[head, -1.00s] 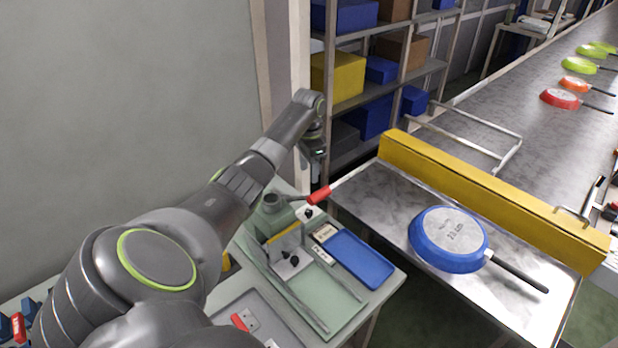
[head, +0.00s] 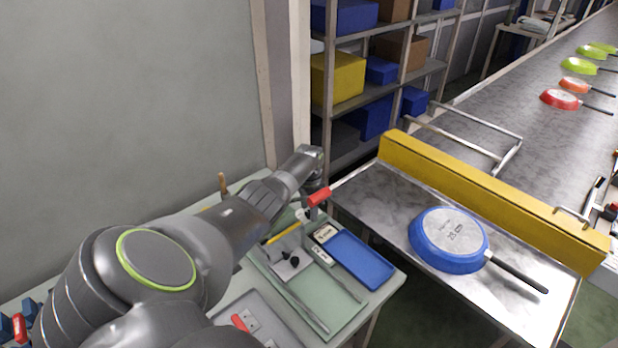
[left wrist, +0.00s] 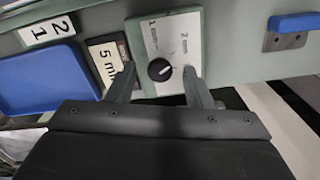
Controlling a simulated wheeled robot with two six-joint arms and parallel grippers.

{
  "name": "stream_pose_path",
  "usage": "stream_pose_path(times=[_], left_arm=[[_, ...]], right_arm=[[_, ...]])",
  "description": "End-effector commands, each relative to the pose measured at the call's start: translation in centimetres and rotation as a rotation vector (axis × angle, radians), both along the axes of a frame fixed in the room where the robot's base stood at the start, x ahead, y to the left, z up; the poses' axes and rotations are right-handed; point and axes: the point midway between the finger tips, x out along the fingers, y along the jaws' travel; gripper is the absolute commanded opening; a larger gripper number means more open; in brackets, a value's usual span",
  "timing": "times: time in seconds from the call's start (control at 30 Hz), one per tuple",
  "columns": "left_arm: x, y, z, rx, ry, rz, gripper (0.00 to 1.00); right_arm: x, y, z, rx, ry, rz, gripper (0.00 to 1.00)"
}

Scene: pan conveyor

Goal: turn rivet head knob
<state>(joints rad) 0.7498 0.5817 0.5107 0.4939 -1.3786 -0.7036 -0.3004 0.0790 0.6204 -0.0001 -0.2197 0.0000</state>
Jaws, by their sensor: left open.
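In the left wrist view, a round black knob (left wrist: 160,69) with a white pointer line sits on a white plate (left wrist: 188,28) marked 1 mm and 2 mm. My left gripper (left wrist: 158,72) is open, its two fingers either side of the knob in the picture, with gaps on both sides. I cannot tell whether the fingertips reach down to its height. In the head view my left arm hides most of the green machine and the gripper's fingertips. Black knobs (head: 293,261) show on a metal block at the machine's front. My right gripper is not in view.
A red-handled lever (head: 319,197) sticks out close to my left wrist. A blue pan (head: 447,240) rests upside down on the metal table to the right. Shelves stand behind.

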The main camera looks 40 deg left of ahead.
Motion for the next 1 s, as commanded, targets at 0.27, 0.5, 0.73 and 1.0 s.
stream_pose_path(times=[0.27, 0.5, 0.73, 1.0], left_arm=[[0.04, 0.0, -0.23, 0.001, -0.001, 0.0, 0.46], [0.02, 0.0, -0.22, 0.001, -0.001, 0.0, 0.26], [0.02, 0.02, -0.22, 0.001, 0.0, 0.0, 0.02], [-0.01, 0.03, -0.27, 0.001, 0.0, -0.046, 0.02]], right_arm=[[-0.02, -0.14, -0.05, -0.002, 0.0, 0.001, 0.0], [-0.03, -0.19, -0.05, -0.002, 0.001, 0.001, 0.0], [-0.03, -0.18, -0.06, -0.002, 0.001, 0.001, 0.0], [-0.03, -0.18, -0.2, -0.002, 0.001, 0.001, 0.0]])
